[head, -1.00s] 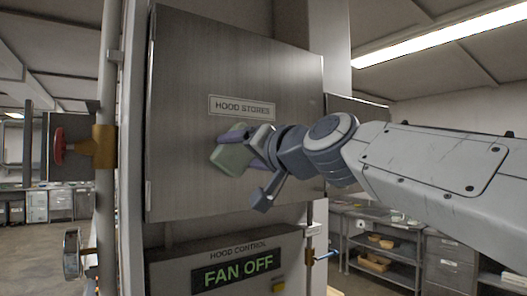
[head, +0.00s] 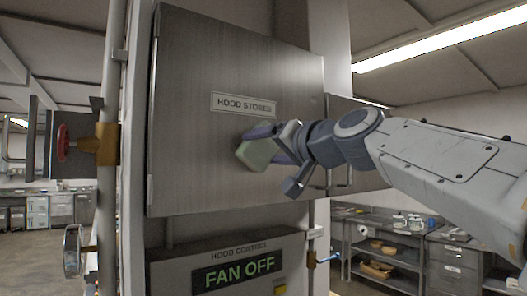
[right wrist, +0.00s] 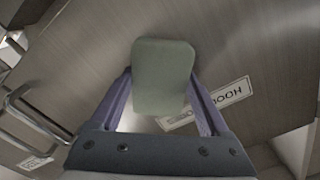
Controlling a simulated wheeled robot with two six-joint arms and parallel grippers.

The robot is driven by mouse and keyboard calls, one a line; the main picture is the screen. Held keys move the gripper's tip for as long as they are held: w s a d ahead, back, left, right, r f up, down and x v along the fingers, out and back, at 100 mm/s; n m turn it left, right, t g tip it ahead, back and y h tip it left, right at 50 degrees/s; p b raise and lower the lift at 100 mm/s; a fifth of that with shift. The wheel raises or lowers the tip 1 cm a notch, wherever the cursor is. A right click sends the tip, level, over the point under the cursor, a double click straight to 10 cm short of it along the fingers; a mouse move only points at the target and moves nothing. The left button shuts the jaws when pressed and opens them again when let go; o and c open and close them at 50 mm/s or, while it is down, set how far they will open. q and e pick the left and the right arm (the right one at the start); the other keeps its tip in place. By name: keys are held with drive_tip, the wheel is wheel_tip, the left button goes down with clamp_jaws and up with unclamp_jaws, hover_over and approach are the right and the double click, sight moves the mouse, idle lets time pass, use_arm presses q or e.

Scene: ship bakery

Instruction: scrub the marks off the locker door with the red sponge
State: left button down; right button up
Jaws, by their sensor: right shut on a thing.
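The locker door (head: 200,70) is a brushed grey metal panel labelled "HOOD STORES", in the middle of the head view. I make out no clear marks on it; the arm and block hide part of it. My right gripper (head: 268,143) is shut on a pale green, sponge-like block (head: 257,153), just below the label's right end. In the right wrist view the block (right wrist: 163,75) sits between the purple fingers, in front of the door (right wrist: 240,45). Whether it touches the door I cannot tell. I see no red sponge. My left gripper is not in view.
A "FAN OFF" panel (head: 238,272) sits below the door. A red valve handle (head: 62,142) and brass fitting stick out at left, with a round handwheel (head: 72,250) lower down. Shelves with bowls (head: 376,268) stand at right, behind my arm.

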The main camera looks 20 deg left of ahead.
sight(276, 149)
drive_tip(key=w+d, duration=0.4)
drive_tip(key=w, duration=0.1)
drive_tip(key=shift+w+b, duration=0.3)
drive_tip(key=shift+s, duration=0.1)
drive_tip(key=shift+s+a+f+b, duration=0.15)
drive_tip(key=shift+s+a, duration=0.35)
drive_tip(key=shift+s, duration=0.25)
drive_tip(key=shift+s+a+r+b, duration=0.1)
drive_tip(key=shift+s+a+b, duration=0.05)
drive_tip(key=shift+s+a, duration=1.05)
drive_tip(key=shift+s, duration=0.35)
drive_tip(key=shift+s+a, duration=0.95)
drive_tip(key=shift+s, duration=0.15)
drive_tip(key=shift+s+a+p, duration=0.35)
drive_tip(key=shift+s+a, duration=0.2)
drive_tip(key=shift+s, duration=0.15)
drive_tip(key=shift+s+a+p, duration=0.35)
drive_tip(key=shift+s+a, duration=0.15)
drive_tip(key=shift+s, duration=0.2)
